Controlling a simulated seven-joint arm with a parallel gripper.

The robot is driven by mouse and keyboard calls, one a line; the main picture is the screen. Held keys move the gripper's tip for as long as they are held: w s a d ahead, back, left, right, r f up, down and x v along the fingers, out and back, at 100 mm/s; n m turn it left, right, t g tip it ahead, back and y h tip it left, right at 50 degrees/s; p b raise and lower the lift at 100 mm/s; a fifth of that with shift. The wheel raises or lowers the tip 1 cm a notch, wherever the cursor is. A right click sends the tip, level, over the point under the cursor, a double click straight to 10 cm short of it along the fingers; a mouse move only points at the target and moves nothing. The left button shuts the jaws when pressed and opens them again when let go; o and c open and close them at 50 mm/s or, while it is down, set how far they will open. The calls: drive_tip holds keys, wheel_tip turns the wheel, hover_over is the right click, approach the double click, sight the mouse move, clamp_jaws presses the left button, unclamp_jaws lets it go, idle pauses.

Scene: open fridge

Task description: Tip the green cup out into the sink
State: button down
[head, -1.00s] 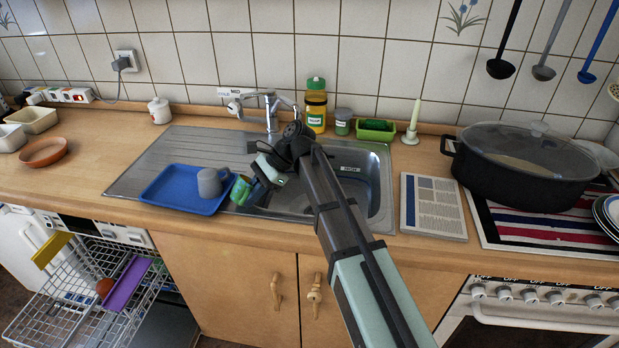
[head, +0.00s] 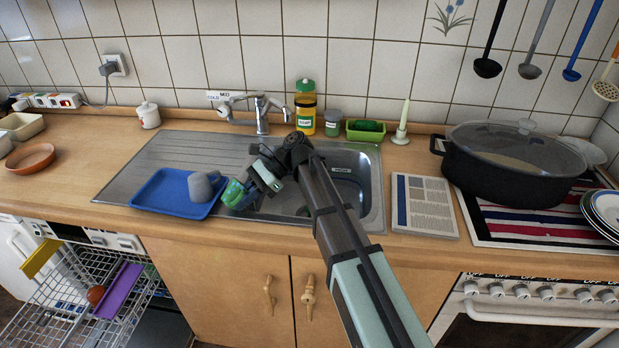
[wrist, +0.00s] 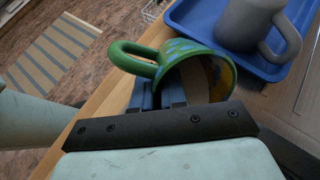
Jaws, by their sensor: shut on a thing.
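The green cup (head: 234,194) is in my gripper (head: 252,191), just right of the blue tray and over the left part of the sink area. In the wrist view the green cup (wrist: 208,62) has blue spots, a green handle to the left and a brownish inside. It is tilted on its side. The blue fingers of my gripper (wrist: 172,98) are shut on it near the handle side. The sink basin (head: 352,180) is partly hidden behind my arm. I cannot tell whether anything is inside the cup.
A blue tray (head: 160,196) on the drainboard holds a grey mug (head: 203,187), close beside the cup. The tap (head: 262,112) stands behind the sink. Bottles (head: 306,108), a green box (head: 366,131) and a candle (head: 402,124) line the back. A newspaper (head: 424,205) lies right of the sink.

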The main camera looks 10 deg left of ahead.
drive_tip(key=shift+w+d+r+g+y, duration=0.2)
drive_tip(key=shift+r+g+y, duration=0.2)
drive_tip(key=shift+g+y, duration=0.4)
drive_tip(key=shift+w+d+r+g+y, duration=0.1)
drive_tip(key=shift+r+g+y, duration=0.05)
drive_tip(key=shift+g+y, duration=0.3)
drive_tip(key=shift+w+d+r+g+y, duration=0.1)
drive_tip(key=shift+r+g+y, duration=0.05)
drive_tip(key=shift+g+y, duration=0.25)
drive_tip(key=shift+t, duration=0.25)
drive_tip(key=shift+s+a+f+t+h, duration=0.15)
drive_tip(key=shift+t+h, duration=0.15)
drive_tip(key=shift+h, duration=0.25)
idle(0.7)
drive_tip(key=shift+s+a+r+t+h, duration=0.1)
drive_tip(key=shift+s+t+h, duration=0.05)
drive_tip(key=shift+t+h, duration=0.35)
drive_tip(key=shift+s+a+r+t+h, duration=0.1)
drive_tip(key=shift+t+h, duration=0.4)
